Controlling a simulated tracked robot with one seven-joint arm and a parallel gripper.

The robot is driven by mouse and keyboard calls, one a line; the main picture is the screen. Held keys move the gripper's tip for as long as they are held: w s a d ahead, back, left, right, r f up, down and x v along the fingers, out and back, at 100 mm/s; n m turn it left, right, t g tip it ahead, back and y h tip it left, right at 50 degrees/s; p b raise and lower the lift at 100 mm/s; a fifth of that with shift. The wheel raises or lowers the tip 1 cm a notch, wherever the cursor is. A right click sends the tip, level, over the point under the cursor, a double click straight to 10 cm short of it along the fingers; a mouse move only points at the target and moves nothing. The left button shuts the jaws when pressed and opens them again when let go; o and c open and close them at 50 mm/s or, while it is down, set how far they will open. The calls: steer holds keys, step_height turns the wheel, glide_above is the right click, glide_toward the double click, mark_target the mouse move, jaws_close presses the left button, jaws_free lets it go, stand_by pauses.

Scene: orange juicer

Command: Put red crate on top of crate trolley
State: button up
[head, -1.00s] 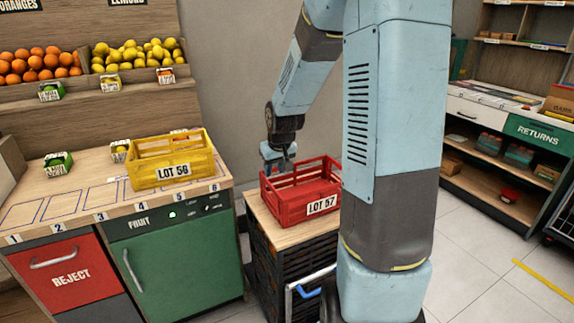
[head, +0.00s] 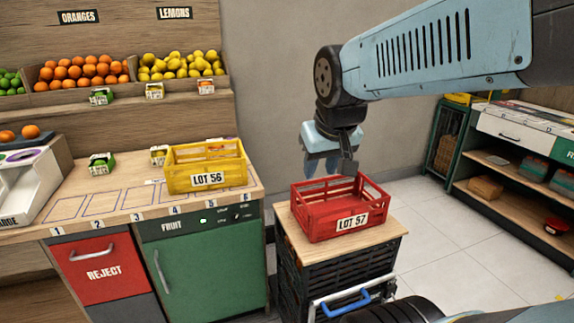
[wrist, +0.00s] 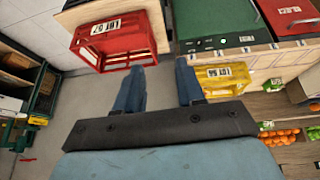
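The red crate (head: 328,220), labelled LOT 57, sits upright on the wooden top (head: 290,232) of the crate trolley (head: 345,266), a dark stack with a blue handle. It also shows in the wrist view (wrist: 118,50), where its far part reaches the picture's upper area. My gripper (head: 334,168) is above and behind the crate in the head view. In the wrist view my gripper (wrist: 160,72) has its two blue fingers wide apart with nothing between them. The fingers are apart from the crate.
A yellow crate (head: 208,172), labelled LOT 56, stands on the counter (head: 100,205) left of the trolley. Fruit bins line the shelf behind it. A returns shelf (head: 515,195) stands at the right, with clear floor (head: 450,235) between.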

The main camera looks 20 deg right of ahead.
steer(key=shift+y, duration=0.3)
steer(key=s, duration=0.3)
steer(key=s+r, duration=0.1)
steer(key=shift+s+d, duration=0.35)
stand_by(0.6)
